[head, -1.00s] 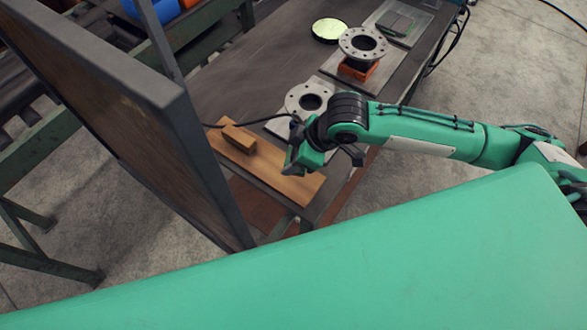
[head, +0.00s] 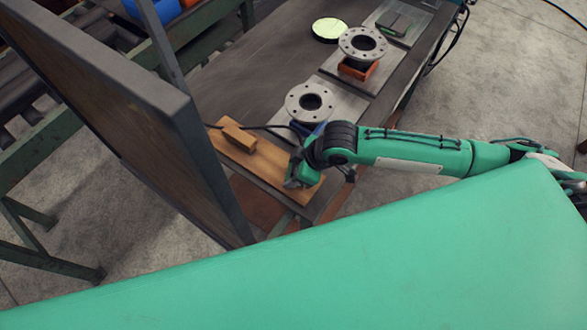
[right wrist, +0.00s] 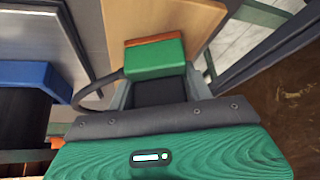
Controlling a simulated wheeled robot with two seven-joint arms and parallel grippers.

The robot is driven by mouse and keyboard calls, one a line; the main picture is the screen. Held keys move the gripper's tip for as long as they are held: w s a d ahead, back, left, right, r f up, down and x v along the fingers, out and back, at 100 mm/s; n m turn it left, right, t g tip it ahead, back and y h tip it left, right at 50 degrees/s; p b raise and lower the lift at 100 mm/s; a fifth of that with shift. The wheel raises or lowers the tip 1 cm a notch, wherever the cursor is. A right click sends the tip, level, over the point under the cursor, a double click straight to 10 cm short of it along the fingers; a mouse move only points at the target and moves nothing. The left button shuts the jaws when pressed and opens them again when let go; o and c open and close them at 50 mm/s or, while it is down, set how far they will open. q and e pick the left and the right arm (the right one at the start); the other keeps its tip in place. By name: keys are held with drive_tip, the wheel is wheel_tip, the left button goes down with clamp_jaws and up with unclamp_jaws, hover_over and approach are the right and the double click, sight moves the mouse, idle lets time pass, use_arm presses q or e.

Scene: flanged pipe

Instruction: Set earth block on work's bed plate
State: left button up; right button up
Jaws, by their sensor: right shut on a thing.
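My right gripper (head: 298,181) is over the near end of the wooden board (head: 262,163). A dark cable (right wrist: 88,98) loops to the gripper there. My left gripper is not in view.
A wooden block (head: 238,138) lies on the board. A second flanged pipe (head: 362,43) stands on an orange support (head: 357,70) farther back. A round pale-green disc (head: 329,28) is behind it. A tall dark panel (head: 130,110) borders the table's left side.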

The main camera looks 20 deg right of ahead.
drive_tip(key=o, duration=1)
drive_tip(key=b+v, duration=0.1)
drive_tip(key=v, duration=1.1)
drive_tip(key=shift+r+b, duration=0.1)
drive_tip(key=shift+b, duration=0.2)
